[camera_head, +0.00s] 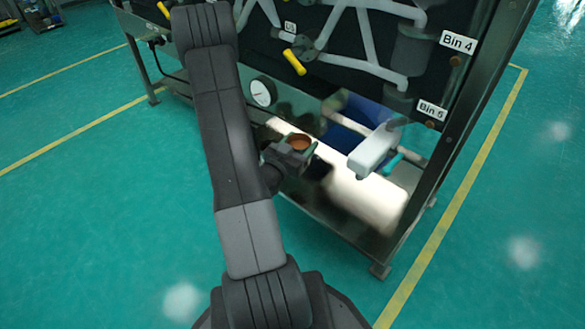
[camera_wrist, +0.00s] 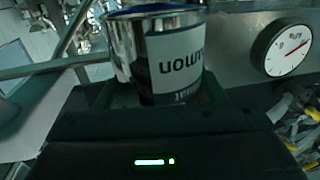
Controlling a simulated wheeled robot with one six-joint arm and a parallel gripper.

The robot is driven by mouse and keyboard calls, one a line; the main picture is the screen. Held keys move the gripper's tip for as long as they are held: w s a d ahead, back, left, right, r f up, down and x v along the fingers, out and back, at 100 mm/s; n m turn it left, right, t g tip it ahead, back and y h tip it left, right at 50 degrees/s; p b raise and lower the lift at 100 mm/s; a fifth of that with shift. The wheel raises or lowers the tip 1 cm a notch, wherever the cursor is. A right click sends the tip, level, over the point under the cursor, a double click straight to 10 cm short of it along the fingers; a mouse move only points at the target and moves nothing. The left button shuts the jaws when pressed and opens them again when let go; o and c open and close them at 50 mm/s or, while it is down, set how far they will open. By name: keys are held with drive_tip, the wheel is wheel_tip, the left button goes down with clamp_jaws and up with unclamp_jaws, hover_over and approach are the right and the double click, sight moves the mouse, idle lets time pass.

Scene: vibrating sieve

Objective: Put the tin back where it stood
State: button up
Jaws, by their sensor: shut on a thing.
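The tin (camera_head: 299,142) shows in the head view as a small round thing with a reddish-brown top, held at the lower part of the machine. In the wrist view the tin (camera_wrist: 122,50) is shiny metal with a blue rim and a pale-and-dark label whose lettering appears upside down. My gripper (camera_head: 291,155) is shut on the tin, and its dark body (camera_wrist: 160,125) covers the tin's lower edge in the wrist view. The tin looks upright over the shiny metal shelf (camera_head: 365,200). I cannot tell whether it touches the shelf.
A round gauge (camera_head: 262,92) is left of the tin; it also shows in the wrist view (camera_wrist: 281,50). A frame post (camera_head: 440,150) bounds the right side.

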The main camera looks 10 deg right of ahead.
wheel_tip(320, 180, down, 9)
drive_tip(key=b, duration=0.3)
drive_tip(key=shift+f, duration=0.15)
drive_tip(key=shift+f, duration=0.15)
drive_tip(key=o, duration=1.1)
drive_tip(key=shift+r, duration=0.25)
drive_tip(key=p+v, duration=0.1)
drive_tip(key=v, duration=1.1)
drive_tip(key=shift+f+p, duration=0.1)
drive_tip(key=shift+p, duration=0.2)
